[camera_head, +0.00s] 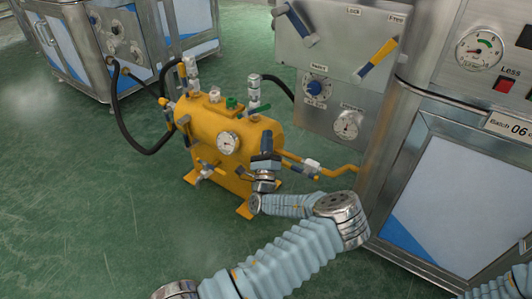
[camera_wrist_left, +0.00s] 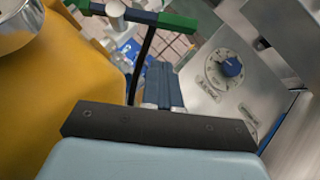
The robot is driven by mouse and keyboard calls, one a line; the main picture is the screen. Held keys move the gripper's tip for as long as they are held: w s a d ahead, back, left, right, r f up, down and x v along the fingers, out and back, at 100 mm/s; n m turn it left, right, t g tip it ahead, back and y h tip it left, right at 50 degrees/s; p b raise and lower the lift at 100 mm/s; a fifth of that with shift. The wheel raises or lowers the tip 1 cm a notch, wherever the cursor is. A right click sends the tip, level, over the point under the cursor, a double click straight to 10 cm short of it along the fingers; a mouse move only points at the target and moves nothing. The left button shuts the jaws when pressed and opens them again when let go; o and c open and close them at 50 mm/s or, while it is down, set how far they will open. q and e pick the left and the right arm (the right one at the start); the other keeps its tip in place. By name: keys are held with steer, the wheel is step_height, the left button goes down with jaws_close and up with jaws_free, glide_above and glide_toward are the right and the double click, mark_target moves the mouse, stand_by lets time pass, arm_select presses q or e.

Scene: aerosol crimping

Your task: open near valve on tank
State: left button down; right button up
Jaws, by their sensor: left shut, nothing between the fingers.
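A valve (camera_head: 206,170) with a dark handle is low on the tank's front. My left gripper (camera_head: 267,136) is shut and empty, pointing up beside the tank's right end, below the green handle. Its fingers (camera_wrist_left: 163,85) show in the wrist view, apart from the bar.
A yellow pipe (camera_head: 325,170) with a valve runs right from the tank to the machine. The machine panel (camera_head: 338,75) with knobs and levers stands close right of my gripper. Black hoses (camera_head: 135,140) run left. Open green floor lies at left.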

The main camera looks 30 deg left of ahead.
mark_target(258, 109)
arm_select(q)
steer(key=shift+w+a+r, duration=0.25)
steer(key=shift+a+r, duration=0.25)
steer(key=shift+r, duration=0.2)
steer(key=shift+w+a+r, duration=0.25)
steer(key=shift+a+r, duration=0.25)
steer(key=shift+r, duration=0.25)
steer(key=shift+w+a+r, duration=0.25)
steer(key=shift+a+r, duration=0.25)
steer(key=shift+r, duration=0.2)
